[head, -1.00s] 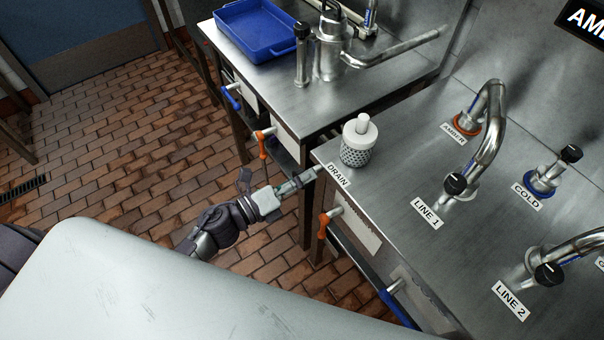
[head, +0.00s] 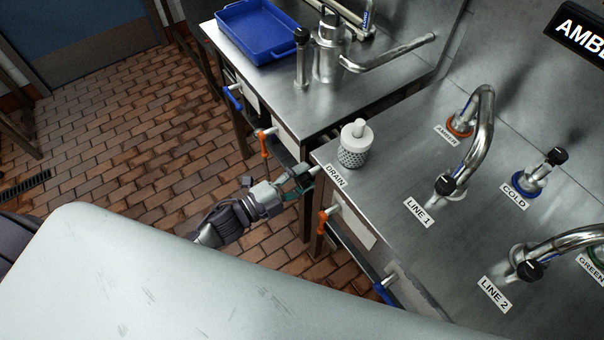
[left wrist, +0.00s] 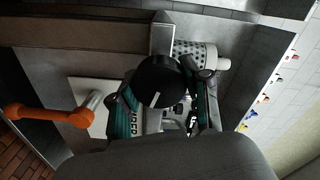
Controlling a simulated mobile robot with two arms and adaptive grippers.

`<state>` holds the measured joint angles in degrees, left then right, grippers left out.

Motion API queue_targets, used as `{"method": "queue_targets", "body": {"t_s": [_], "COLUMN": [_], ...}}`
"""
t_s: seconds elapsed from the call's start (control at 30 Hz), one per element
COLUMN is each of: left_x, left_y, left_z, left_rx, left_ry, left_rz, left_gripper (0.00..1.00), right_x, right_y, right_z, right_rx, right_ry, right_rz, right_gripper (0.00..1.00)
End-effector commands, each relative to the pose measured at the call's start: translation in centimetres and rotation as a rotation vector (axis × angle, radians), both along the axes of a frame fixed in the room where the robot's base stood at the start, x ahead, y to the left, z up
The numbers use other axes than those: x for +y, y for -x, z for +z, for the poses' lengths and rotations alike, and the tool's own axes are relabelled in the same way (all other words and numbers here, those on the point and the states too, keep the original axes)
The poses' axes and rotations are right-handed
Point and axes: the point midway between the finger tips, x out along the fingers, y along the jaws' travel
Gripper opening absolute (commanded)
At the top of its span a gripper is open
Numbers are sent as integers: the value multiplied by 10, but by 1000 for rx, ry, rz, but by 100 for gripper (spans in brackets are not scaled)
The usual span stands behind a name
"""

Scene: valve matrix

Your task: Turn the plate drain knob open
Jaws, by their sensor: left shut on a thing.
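The drain knob (left wrist: 162,82) is round and black with a white pointer line, and shows in the left wrist view. A metal stem joins it to the counter edge beside the DRAIN label (head: 335,176). My left gripper (head: 304,178) is at the near left corner of the counter, shut on the knob. In the left wrist view its fingers (left wrist: 164,100) lie on either side of the knob. In the head view the gripper hides most of the knob. My right gripper is not in view.
A white perforated strainer (head: 354,150) stands on the counter (head: 400,160) just beyond the label. Orange levers (head: 328,215) and a blue lever (head: 384,284) stick out below the counter front. Taps stand to the right. A blue tray (head: 256,32) is on the far counter.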

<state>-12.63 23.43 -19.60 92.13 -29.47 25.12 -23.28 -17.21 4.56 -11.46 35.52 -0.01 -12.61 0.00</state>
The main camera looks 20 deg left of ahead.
Motion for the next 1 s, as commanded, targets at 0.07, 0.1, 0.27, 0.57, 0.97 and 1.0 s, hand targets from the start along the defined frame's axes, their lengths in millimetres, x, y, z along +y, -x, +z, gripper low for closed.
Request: {"method": "queue_targets", "body": {"t_s": [0.07, 0.1, 0.27, 0.57, 0.97, 1.0], "left_x": [1, 1, 1, 1, 0, 0], "left_y": [0, 0, 0, 0, 0, 0], "left_z": [1, 1, 1, 0, -1, -1], "left_rx": [38, 57, 116, 176, 189, 189], "left_ry": [45, 69, 145, 224, 238, 238], "left_rz": [1, 1, 0, 1, 1, 1], "left_gripper": [13, 13, 13, 13, 13, 13], "right_x": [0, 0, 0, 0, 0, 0], "right_y": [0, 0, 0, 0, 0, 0], "right_z": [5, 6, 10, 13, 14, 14], "right_rx": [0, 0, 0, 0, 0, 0], "right_ry": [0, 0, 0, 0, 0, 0], "right_rz": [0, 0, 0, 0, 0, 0], "right_gripper": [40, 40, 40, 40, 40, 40]}}
